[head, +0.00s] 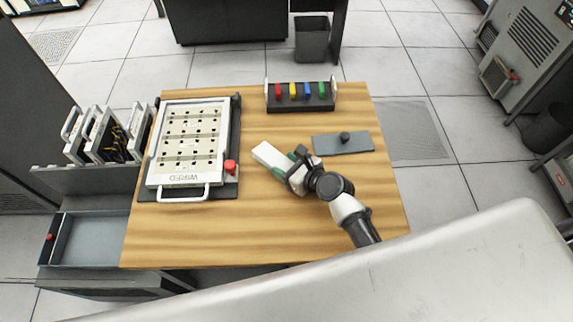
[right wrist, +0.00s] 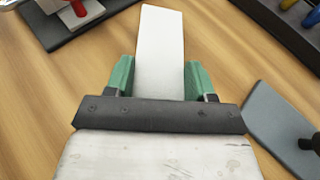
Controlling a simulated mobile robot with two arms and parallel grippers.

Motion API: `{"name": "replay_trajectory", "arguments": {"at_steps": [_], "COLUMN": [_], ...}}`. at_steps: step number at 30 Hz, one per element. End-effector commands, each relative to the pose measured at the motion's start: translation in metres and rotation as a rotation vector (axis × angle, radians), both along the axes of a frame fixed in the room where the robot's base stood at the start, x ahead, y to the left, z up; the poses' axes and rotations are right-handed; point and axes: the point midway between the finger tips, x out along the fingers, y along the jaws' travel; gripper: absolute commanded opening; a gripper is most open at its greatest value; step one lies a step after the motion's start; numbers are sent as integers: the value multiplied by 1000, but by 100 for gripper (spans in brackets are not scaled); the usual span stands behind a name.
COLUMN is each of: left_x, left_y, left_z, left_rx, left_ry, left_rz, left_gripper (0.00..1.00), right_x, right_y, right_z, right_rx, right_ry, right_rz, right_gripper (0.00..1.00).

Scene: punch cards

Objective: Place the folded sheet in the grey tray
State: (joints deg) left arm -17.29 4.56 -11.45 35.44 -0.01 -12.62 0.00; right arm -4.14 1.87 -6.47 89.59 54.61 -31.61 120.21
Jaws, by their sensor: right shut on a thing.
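The folded sheet is a white, narrow strip (head: 270,157) in the head view. It also fills the middle of the right wrist view (right wrist: 160,45). My right gripper (head: 294,164) is shut on the near end of the sheet, with a green finger on each side (right wrist: 160,80). The sheet's far end points up and left over the wooden table; I cannot tell if it touches the wood. A grey open-topped tray (head: 92,240) is low at the left, beyond the table's left edge, and its inside looks empty. My left gripper is not in view.
A plugboard panel marked WIRED (head: 188,147) with a red knob lies on the table's left. A rack of coloured handles (head: 300,104) stands at the back. A blue-grey plate with a black knob (head: 325,143) lies to the right. The table's front middle (head: 255,225) is clear.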

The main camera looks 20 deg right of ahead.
Motion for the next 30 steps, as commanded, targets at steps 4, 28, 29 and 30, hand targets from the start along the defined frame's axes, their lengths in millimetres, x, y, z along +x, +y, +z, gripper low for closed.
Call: {"name": "replay_trajectory", "arguments": {"at_steps": [4,28,29,30], "left_x": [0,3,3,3], "left_y": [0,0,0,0], "left_z": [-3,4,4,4], "left_rx": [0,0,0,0], "left_ry": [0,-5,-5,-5], "left_rz": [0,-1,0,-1], "left_gripper": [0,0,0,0], "right_x": [0,-42,-47,-54], "right_y": [0,-28,-31,-35], "right_z": [-4,20,23,26], "right_rx": [1,-1,-1,-1], "right_ry": [1,1,1,2], "right_rz": [0,-1,-1,0], "right_gripper": [33,80,80,80]}}
